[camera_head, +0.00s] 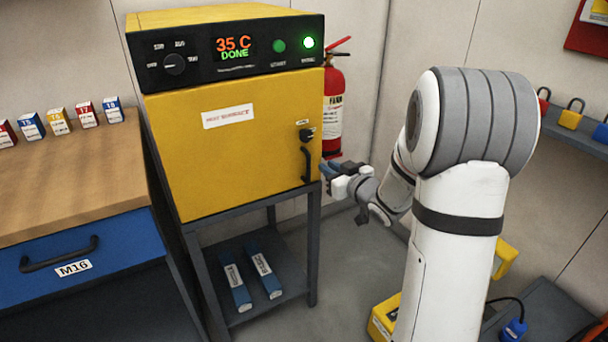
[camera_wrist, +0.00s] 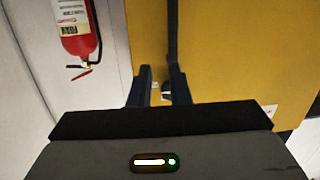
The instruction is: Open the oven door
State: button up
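The yellow oven (camera_head: 240,150) stands on a dark stand. Its door is closed flush, with a white label on the front. A dark vertical handle (camera_head: 306,163) is at the door's right edge. My gripper (camera_head: 327,170) is just right of the handle at about its height. In the wrist view the gripper (camera_wrist: 159,85) has its fingers apart, pointing at the door. The handle (camera_wrist: 172,35) lines up with the right finger there. Whether it lies between the fingers or touches one, I cannot tell.
A red fire extinguisher (camera_head: 333,110) hangs on the wall behind the gripper. A workbench (camera_head: 70,185) with a blue drawer stands left of the oven. A yellow box (camera_head: 383,318) is on the floor near my arm. The floor before the oven's right side is clear.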

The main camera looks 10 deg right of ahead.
aim_at(308, 179)
jog(key=w+a+y, duration=0.1)
jog(key=w, duration=0.1)
jog(key=w+a+f+b, duration=0.1)
jog(key=w+a, duration=0.1)
jog(key=w+a+f+n+y, duration=0.1)
jog(key=w, duration=0.1)
jog(key=shift+w+a+y+b, duration=0.3)
jog(key=shift+w, duration=0.05)
jog(key=shift+c, duration=0.4)
grip_shut()
